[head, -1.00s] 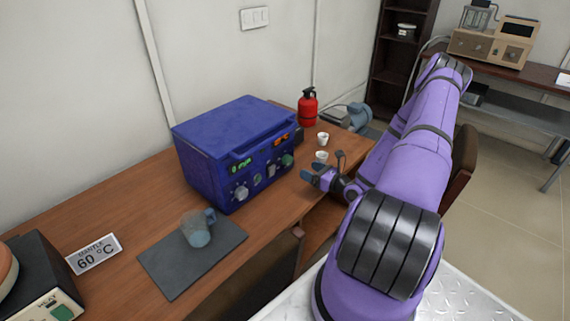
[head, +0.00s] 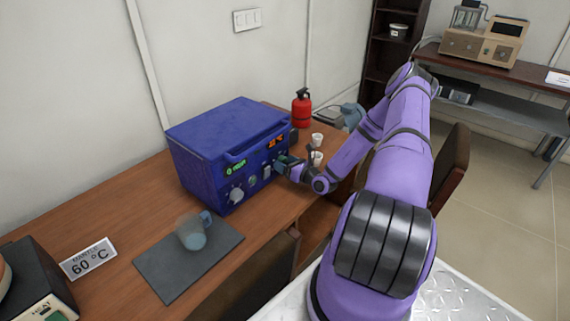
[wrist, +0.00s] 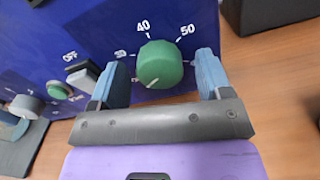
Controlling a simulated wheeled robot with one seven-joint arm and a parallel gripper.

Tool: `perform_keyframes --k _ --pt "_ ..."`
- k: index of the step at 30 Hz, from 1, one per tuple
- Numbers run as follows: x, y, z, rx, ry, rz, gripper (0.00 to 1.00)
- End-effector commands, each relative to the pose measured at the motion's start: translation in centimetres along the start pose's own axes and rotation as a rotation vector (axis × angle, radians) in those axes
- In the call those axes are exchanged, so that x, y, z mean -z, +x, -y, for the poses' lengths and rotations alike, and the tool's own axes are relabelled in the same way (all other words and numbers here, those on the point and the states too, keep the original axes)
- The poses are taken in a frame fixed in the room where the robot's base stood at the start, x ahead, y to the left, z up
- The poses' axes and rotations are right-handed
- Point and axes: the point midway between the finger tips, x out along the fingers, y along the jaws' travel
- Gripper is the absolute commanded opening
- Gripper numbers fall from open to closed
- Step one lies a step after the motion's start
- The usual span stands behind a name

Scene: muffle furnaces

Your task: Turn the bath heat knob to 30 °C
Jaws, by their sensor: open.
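The blue unit (head: 215,165) stands on the table with knobs, a green display and an orange display on its front. In the wrist view a green knob (wrist: 160,64) sits on its blue panel, with 40 and 50 marked above it and a partly blurred number, seemingly 30, at its upper left. A small white mark shows at the knob's lower left edge. My gripper (wrist: 162,80) is open, one blue fingertip on each side of the green knob; contact cannot be told. In the head view my gripper (head: 284,165) is at the unit's right front and largely hides this knob.
A switch marked OFF (wrist: 82,78), a green button (wrist: 58,90) and a grey knob (wrist: 26,106) lie left of the green knob. White cups (head: 317,140) and a red extinguisher (head: 302,108) stand behind my gripper. A mug (head: 193,234) sits on a dark mat (head: 160,275).

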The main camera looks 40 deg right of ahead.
Motion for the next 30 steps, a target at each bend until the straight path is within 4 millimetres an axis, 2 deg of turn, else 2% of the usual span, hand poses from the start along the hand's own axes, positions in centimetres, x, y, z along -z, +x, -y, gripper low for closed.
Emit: perform_keyframes --k 10,15,17,30 --pt "-0.01 0.36 -0.01 0.000 0.000 0.000 0.71" --pt "-0.01 0.34 0.00 0.000 0.000 0.000 0.32" --pt "-0.01 0.34 0.00 0.000 0.000 0.000 0.22" --pt "-0.01 0.32 0.01 0.001 0.088 0.001 0.22"
